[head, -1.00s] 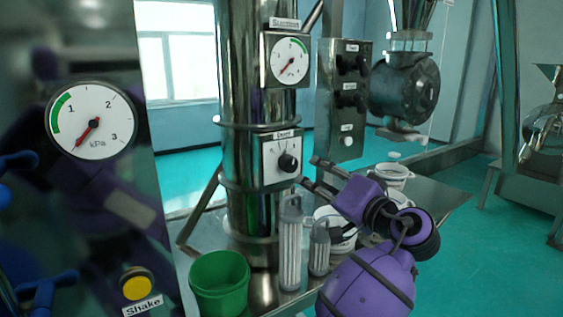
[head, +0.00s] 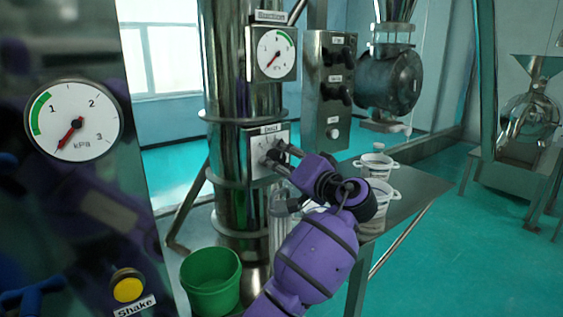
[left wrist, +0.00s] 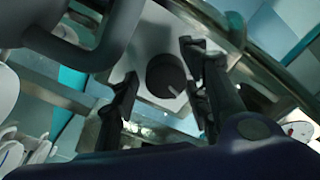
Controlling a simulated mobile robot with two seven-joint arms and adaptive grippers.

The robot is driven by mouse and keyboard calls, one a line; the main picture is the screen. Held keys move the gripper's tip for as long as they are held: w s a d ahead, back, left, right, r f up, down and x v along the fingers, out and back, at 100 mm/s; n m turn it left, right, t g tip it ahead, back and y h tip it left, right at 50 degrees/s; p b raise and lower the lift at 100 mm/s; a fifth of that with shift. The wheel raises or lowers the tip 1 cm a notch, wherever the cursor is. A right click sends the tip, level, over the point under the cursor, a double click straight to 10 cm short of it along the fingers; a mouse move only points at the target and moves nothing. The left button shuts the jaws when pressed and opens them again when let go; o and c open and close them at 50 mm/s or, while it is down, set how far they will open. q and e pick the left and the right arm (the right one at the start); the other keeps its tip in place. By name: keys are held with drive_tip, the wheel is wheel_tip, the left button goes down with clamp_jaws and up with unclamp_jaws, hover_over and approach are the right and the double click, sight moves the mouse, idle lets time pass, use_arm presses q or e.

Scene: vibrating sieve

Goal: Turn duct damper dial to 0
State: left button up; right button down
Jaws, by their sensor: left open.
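The duct damper dial (head: 272,156) is a black knob on a white plate (head: 284,135) on the steel duct column. In the left wrist view the black dial (left wrist: 167,75) shows a pale pointer mark at its lower right edge. My left gripper (head: 278,157) is at the dial in the head view and partly hides it and the plate's scale. In the left wrist view its open fingers (left wrist: 160,88) stand on either side of the dial; I cannot tell whether they touch it. My right gripper is not in view.
A suction gauge (head: 276,54) sits above the dial plate. A control box (head: 330,90) with black knobs is to its right. A green bucket (head: 211,280) and white tubs (head: 376,166) stand below. A pressure gauge (head: 74,120) and yellow shake button (head: 128,287) are at left.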

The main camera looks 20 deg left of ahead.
use_arm(q)
drive_tip(key=shift+f, duration=0.1)
drive_tip(key=c, duration=1)
